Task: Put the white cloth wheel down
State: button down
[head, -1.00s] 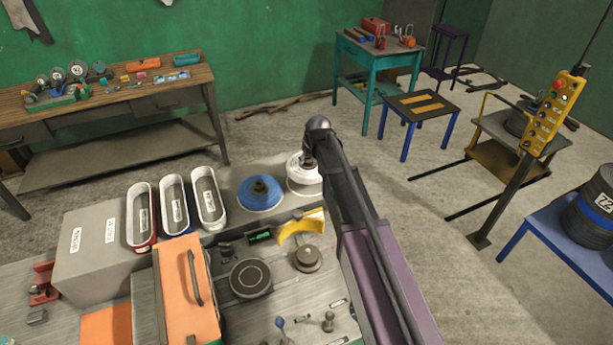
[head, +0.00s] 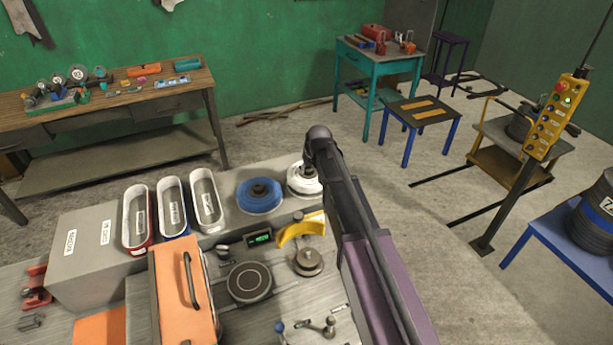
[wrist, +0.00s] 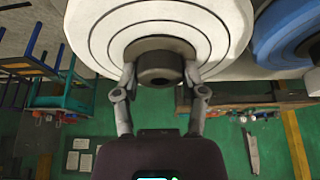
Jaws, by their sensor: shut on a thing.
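The white cloth wheel (head: 303,180) is a round ringed disc with a dark hub, at the back right of the bench in the head view. It fills the top of the wrist view (wrist: 105,45). My gripper (wrist: 160,75) is shut on the wheel's dark hub, one finger on each side. In the head view my arm hides the gripper and the wheel's right part. I cannot tell whether the wheel touches the surface beneath it.
A blue wheel (head: 260,196) lies just left of the white one. Three oval bins (head: 205,200) stand further left. A yellow curved guard (head: 300,230) and a round grey plate (head: 249,282) are in front. Open floor lies to the right.

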jog(key=shift+f+b, duration=0.6)
jog(key=shift+f, duration=0.3)
jog(key=shift+f, duration=0.15)
jog(key=shift+c, duration=0.8)
grip_release()
jog(key=p+v, duration=1.1)
jog(key=v, duration=0.1)
